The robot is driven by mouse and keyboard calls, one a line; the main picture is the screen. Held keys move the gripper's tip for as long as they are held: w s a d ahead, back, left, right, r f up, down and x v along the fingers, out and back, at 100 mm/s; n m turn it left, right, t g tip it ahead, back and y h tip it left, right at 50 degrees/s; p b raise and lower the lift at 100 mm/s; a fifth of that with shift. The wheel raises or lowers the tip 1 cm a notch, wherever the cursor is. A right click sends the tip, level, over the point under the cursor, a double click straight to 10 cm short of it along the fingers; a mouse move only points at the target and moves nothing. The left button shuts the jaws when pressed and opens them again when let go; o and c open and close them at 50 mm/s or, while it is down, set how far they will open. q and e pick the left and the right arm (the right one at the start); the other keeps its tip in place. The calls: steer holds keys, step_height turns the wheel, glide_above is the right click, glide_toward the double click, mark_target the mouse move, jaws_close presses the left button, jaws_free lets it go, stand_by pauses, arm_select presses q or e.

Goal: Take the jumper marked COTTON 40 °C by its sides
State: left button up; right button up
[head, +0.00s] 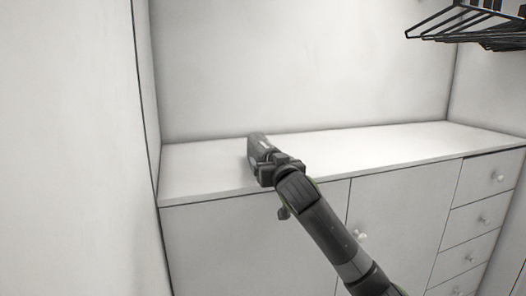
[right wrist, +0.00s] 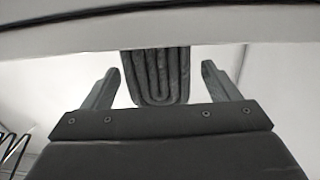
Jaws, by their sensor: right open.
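A dark grey folded jumper (head: 256,145) lies on the white counter, near its left end, in the head view. A small pale patch shows on it, too small to read. In the right wrist view the folded jumper (right wrist: 160,78) shows its rounded, layered end between my fingers. My right gripper (head: 272,165) is at the jumper's near end. It is open, with one finger on each side of the jumper and a visible gap at both sides, in the right wrist view (right wrist: 160,68). My left gripper is not in view.
The white counter (head: 375,148) is bare to the right of the jumper. Cabinet doors and drawers (head: 484,218) with knobs are below it. A white wall panel (head: 75,150) stands close on the left. A black wire rack (head: 465,25) hangs at the upper right.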

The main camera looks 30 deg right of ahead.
steer(key=p+x, duration=0.2)
steer(key=x, duration=0.1)
steer(key=shift+w+d+f, duration=0.1)
steer(key=shift+f, duration=0.05)
steer(key=shift+w+d+f, duration=0.15)
steer(key=shift+w, duration=0.45)
steer(key=c, duration=1.1)
steer(key=shift+c, duration=0.9)
steer(key=shift+r, duration=0.2)
